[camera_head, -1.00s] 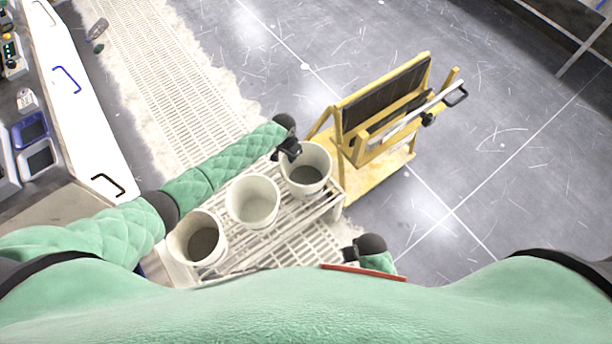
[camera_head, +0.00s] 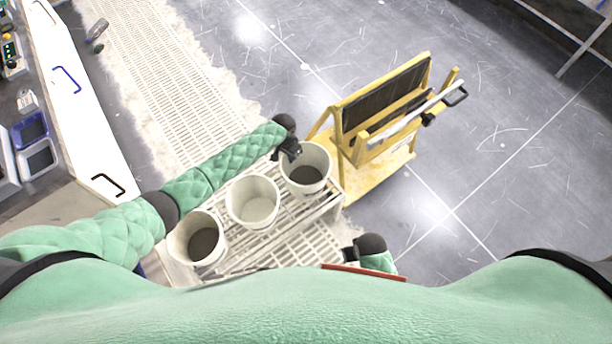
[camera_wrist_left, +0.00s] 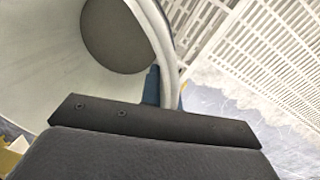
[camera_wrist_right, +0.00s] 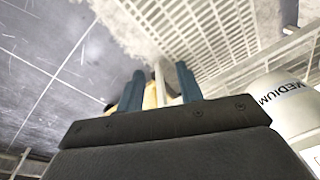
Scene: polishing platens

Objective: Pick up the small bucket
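Three white buckets stand in a row on a white slatted rack: a near one (camera_head: 200,241), a middle one (camera_head: 253,203) and a far one (camera_head: 306,171). Size labels do not show in the head view, so I cannot read which is the small one. My left gripper (camera_head: 290,152) is at the far bucket's rim. In the left wrist view its dark blue fingers (camera_wrist_left: 165,90) stand close on either side of the bucket wall (camera_wrist_left: 163,40), seemingly shut on it. My right gripper (camera_head: 348,252) is open and empty, below the rack's right end; its fingers (camera_wrist_right: 158,90) are apart.
A bucket marked MEDIUM (camera_wrist_right: 287,102) is at the right of the right wrist view. A yellow wooden cart (camera_head: 375,175) with a dark panel stands right beside the rack. A white counter front (camera_head: 75,100) runs along the left. Grey floor (camera_head: 500,190) is open at right.

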